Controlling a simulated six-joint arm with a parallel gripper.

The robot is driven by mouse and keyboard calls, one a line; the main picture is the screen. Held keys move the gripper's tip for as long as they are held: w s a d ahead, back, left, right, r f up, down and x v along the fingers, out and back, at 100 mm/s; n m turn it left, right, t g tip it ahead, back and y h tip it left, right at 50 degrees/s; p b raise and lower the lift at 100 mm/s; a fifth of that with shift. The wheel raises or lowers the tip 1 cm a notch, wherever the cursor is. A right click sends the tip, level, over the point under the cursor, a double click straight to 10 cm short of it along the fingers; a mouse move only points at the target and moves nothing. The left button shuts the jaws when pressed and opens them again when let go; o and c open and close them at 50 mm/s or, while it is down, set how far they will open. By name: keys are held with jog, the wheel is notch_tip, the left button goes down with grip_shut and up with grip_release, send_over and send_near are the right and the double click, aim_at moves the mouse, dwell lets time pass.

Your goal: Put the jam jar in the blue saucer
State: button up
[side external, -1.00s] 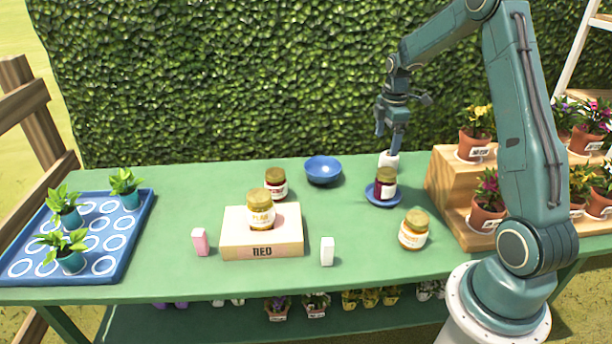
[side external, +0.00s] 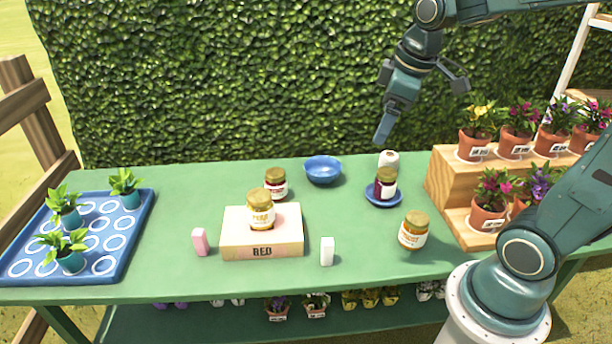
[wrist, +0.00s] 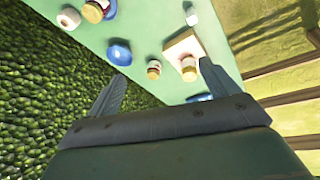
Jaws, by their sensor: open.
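A jar with dark red jam (side external: 386,183) stands upright on the blue saucer (side external: 371,197) at the right of the green table. My gripper (side external: 421,112) is open and empty, raised above the back edge of the table. In the wrist view its two fingers (wrist: 163,69) are spread wide with nothing between them. The jar on the saucer also shows at the top left of the wrist view (wrist: 93,13), with the saucer (wrist: 110,9) partly cut off.
A white container (side external: 389,160) stands behind the saucer. A blue bowl (side external: 323,170) and another red jar (side external: 276,184) stand at the back. An orange jar (side external: 413,231) is at front right; wooden steps (side external: 450,182) hold flowers.

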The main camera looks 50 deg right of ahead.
jog(key=s+a+m+t+y, duration=0.1)
jog(key=s+a+m+t, duration=0.1)
jog(key=s+a, duration=0.5)
jog(key=shift+s+a+m, duration=0.4)
jog(key=shift+s+m, duration=0.5)
jog(key=shift+s, duration=1.45)
